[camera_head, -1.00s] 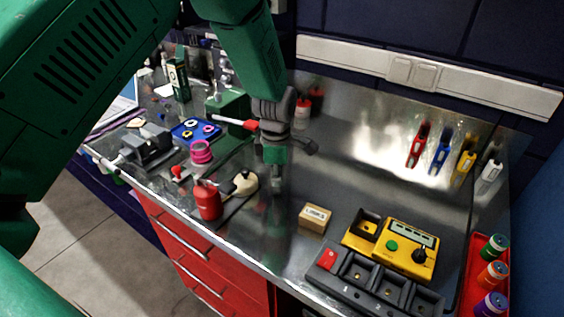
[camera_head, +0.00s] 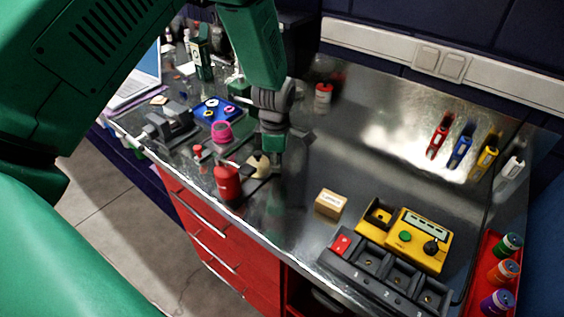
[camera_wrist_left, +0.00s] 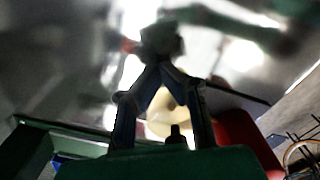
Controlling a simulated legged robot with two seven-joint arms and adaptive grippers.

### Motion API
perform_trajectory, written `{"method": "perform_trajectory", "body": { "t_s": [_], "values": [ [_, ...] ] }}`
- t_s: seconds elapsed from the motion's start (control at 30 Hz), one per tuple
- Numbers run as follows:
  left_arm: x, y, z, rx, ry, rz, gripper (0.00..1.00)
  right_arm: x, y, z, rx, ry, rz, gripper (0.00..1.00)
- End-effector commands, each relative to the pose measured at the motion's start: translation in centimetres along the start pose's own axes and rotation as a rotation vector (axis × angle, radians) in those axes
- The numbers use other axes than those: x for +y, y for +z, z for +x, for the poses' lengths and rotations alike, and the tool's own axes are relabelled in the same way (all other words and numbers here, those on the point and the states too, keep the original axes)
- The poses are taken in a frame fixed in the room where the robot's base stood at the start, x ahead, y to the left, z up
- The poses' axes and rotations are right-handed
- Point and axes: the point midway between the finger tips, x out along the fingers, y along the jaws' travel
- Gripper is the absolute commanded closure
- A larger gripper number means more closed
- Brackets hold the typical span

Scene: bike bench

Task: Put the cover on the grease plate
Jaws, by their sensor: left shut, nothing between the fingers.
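A round beige disc (camera_head: 257,166), which I take to be the grease plate or its cover, lies on a dark flat base on the metal bench; I cannot tell which it is. In the left wrist view the disc (camera_wrist_left: 166,116) shows partly behind my fingers, with a small black knob in front of it. My left gripper (camera_head: 277,168) points down just right of the disc, partly hiding it. In the left wrist view its fingers (camera_wrist_left: 160,48) meet at the tips and are empty. My right gripper is out of view.
A red container (camera_head: 228,182) stands close in front of the disc. A pink cup (camera_head: 221,131) and a blue tray (camera_head: 214,110) are farther left. A cardboard box (camera_head: 330,203) and yellow device (camera_head: 410,238) lie right. The bench between the gripper and the box is clear.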

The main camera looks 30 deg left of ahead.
Motion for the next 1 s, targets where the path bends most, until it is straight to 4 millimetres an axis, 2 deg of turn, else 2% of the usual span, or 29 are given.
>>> {"method": "perform_trajectory", "body": {
  "t_s": [0.03,0.37,0.47,0.8,1.0],
  "values": [
    [0.1,-1.0,-0.1,0.016,-0.001,-0.003,1.00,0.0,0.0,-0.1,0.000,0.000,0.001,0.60],
    [0.2,-1.1,-0.5,0.014,0.000,-0.003,1.00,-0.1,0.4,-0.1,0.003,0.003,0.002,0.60],
    [0.4,-1.0,-1.5,0.014,0.000,-0.002,1.00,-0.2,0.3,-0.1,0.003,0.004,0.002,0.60],
    [0.3,-0.2,-6.6,0.023,0.000,-0.002,1.00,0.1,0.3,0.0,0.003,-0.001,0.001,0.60],
    [0.2,0.0,-7.8,0.026,-0.002,-0.002,1.00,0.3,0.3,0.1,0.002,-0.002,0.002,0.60]
  ]
}}
